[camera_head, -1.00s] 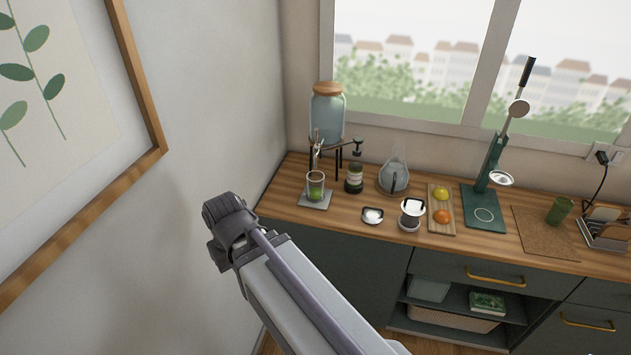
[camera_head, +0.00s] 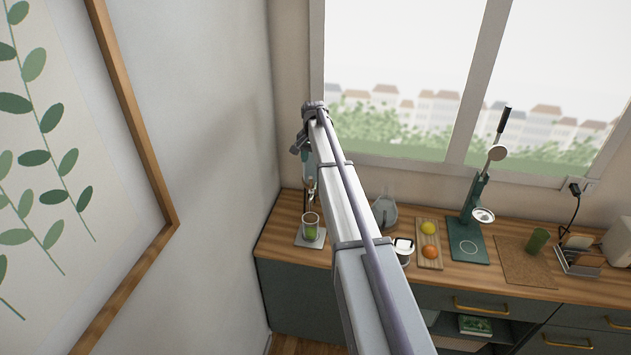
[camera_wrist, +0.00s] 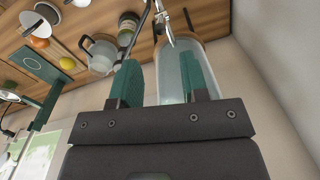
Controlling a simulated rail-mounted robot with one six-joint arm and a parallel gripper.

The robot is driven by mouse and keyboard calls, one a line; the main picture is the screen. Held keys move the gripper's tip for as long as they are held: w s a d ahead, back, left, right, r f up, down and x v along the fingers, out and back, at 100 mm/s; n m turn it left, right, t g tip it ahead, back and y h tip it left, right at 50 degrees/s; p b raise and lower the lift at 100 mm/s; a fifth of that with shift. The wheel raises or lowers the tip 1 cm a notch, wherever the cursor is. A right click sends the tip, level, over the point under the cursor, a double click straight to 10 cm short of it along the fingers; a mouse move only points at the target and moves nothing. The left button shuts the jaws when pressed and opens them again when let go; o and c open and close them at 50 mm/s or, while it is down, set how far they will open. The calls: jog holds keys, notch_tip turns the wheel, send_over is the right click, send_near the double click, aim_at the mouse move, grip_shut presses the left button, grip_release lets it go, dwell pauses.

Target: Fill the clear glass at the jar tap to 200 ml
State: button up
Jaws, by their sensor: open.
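The jar is mostly hidden behind my arm in the head view. In the wrist view the pale blue jar (camera_wrist: 172,85) shows beyond and between my fingers, partly covered by the right one. The metal tap (camera_wrist: 164,25) shows near the top there. My gripper (camera_wrist: 160,65) is open, with two green fingers apart and nothing clearly held.
A glass kettle-like vessel (camera_head: 384,212), a white-topped canister (camera_head: 403,250), a board (camera_head: 429,254) with a lemon and an orange, and a green press stand (camera_head: 470,244) stand to the right. A wall (camera_head: 215,150) closes off the left side.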

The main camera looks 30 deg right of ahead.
aim_at(310, 180)
jog(key=f+b, duration=0.8)
jog(key=f, duration=0.2)
jog(key=shift+w+a+b, duration=0.15)
jog(key=shift+w+b, duration=0.1)
jog(key=shift+b, duration=0.15)
jog(key=shift+r, duration=0.2)
jog(key=shift+c, duration=0.3)
grip_shut()
jog(key=shift+a, duration=0.1)
